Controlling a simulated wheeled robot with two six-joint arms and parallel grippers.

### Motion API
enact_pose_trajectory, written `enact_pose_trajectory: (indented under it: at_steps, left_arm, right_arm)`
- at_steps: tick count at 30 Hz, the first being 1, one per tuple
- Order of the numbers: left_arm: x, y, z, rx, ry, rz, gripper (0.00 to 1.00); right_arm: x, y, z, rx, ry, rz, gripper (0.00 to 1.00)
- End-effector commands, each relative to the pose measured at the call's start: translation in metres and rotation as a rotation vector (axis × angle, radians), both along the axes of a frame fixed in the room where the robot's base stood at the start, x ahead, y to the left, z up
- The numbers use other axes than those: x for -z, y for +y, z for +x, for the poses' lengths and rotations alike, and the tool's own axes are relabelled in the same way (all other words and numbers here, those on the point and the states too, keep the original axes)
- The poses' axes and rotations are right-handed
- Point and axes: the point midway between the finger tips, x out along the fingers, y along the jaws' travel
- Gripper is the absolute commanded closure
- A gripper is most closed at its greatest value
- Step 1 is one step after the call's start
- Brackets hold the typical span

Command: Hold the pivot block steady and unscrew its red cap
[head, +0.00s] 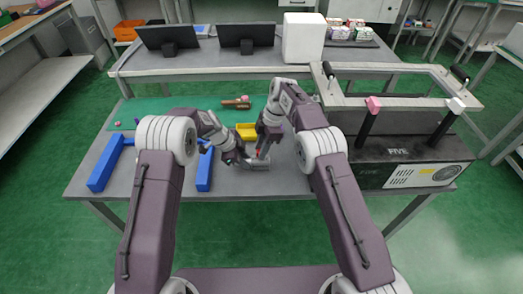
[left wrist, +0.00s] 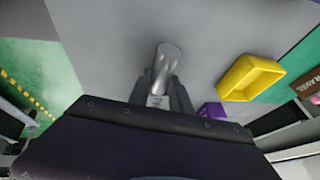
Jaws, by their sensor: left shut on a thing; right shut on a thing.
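The pivot block (head: 257,164) is a small grey metal piece low over the middle of the grey table. My left gripper (head: 240,160) is shut on it from the left. In the left wrist view the block (left wrist: 169,60) shows as a grey rounded bar between the fingers of the left gripper (left wrist: 160,88). My right gripper (head: 262,149) comes down from above right and is shut at the block's upper side. A small speck of red at its tips is the red cap (head: 257,153), mostly hidden by the fingers. The cap does not show in the left wrist view.
A yellow tray (head: 246,131) lies just behind the grippers, also in the left wrist view (left wrist: 250,78). A blue frame (head: 105,172) stands at the left. A black lever fixture (head: 400,152) fills the right. A brown-handled thing (head: 236,103) lies on the green mat (head: 160,106).

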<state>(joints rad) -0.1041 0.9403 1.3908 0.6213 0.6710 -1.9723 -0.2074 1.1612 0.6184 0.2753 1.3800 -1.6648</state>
Motion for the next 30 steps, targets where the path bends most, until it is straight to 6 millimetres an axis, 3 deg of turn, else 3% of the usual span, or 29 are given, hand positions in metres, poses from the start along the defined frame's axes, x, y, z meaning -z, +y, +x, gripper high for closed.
enact_pose_trajectory:
  at_steps: [10,19,27,28,30]
  left_arm:
    - [0.0,0.0,0.0,0.0,0.0,0.0,1.0]
    - [0.0,0.0,0.0,0.0,0.0,0.0,1.0]
    - [0.0,0.0,0.0,0.0,0.0,0.0,1.0]
    - [0.0,0.0,0.0,0.0,0.0,0.0,0.73]
    - [0.0,0.0,0.0,0.0,0.0,0.0,0.53]
  right_arm:
    - [-0.004,0.0,0.0,0.0,-0.001,0.0,1.0]
    - [-0.029,0.0,0.0,0.0,-0.002,0.001,1.0]
    - [-0.033,0.0,0.0,0.0,-0.001,0.0,1.0]
    - [-0.033,0.0,0.0,0.0,-0.001,0.0,1.0]
    - [-0.032,0.0,0.0,0.0,0.0,0.0,1.0]
